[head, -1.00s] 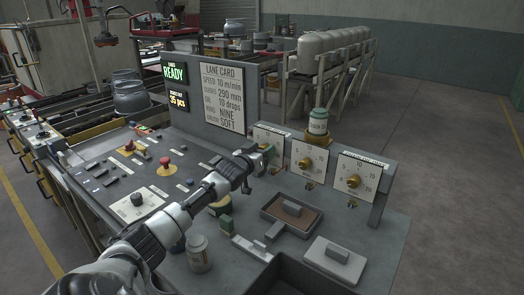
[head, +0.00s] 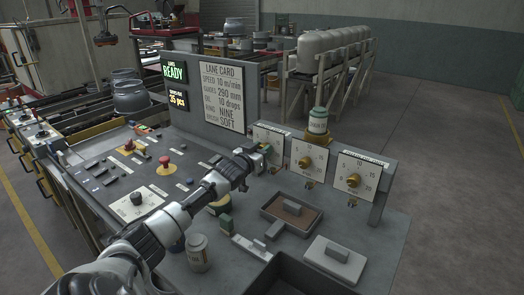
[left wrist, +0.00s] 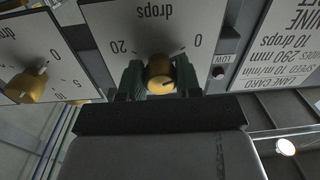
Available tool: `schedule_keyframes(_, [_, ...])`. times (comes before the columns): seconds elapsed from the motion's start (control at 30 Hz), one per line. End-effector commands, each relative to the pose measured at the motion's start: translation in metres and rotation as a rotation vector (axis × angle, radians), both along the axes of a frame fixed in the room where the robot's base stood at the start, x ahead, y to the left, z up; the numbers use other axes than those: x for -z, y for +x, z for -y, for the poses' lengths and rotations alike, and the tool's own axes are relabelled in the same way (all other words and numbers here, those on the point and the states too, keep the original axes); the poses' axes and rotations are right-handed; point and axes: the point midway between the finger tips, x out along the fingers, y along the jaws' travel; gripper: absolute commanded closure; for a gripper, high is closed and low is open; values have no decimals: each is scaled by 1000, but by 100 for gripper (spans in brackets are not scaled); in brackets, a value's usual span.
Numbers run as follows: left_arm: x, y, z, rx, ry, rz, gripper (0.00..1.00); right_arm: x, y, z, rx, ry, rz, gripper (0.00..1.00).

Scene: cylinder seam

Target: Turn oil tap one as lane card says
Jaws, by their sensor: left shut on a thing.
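The lane card (head: 222,97) stands on the upright panel and reads OIL 10 drops. Three white dial plates with yellow knobs stand in a row to its right. My left gripper (head: 264,151) is at the leftmost plate (head: 272,135) and hides its knob in the head view. In the left wrist view, upside down, the green fingers of my left gripper (left wrist: 158,78) are shut on that yellow knob (left wrist: 161,72). The plate (left wrist: 140,25) there shows drops, 0 and 20. The exact setting cannot be read. My right gripper is not in view.
The middle dial (head: 306,161) and right dial (head: 354,181) are free. A bottle (head: 318,121) stands behind the middle plate. A brown tray (head: 291,213), a white block (head: 334,253) and a jar (head: 198,254) are on the console. A red button (head: 164,161) is left of my arm.

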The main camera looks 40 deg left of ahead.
Motion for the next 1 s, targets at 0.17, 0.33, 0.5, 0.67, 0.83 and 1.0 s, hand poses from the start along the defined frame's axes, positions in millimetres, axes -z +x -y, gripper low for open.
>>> schedule_keyframes(0.17, [0,0,-1,-1,143,-16,90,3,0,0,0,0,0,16])
schedule_keyframes(0.33, [0,0,-1,0,303,-34,90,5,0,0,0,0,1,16])
schedule_keyframes(0.5, [0,0,0,0,465,-51,90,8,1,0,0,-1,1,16])
schedule_keyframes(0.67, [0,0,0,0,615,-67,90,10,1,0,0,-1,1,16])
schedule_keyframes(0.83, [0,0,-1,0,778,-85,90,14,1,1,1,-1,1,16])
schedule_keyframes(1.0, [1,0,-1,0,936,-104,90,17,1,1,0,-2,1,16])
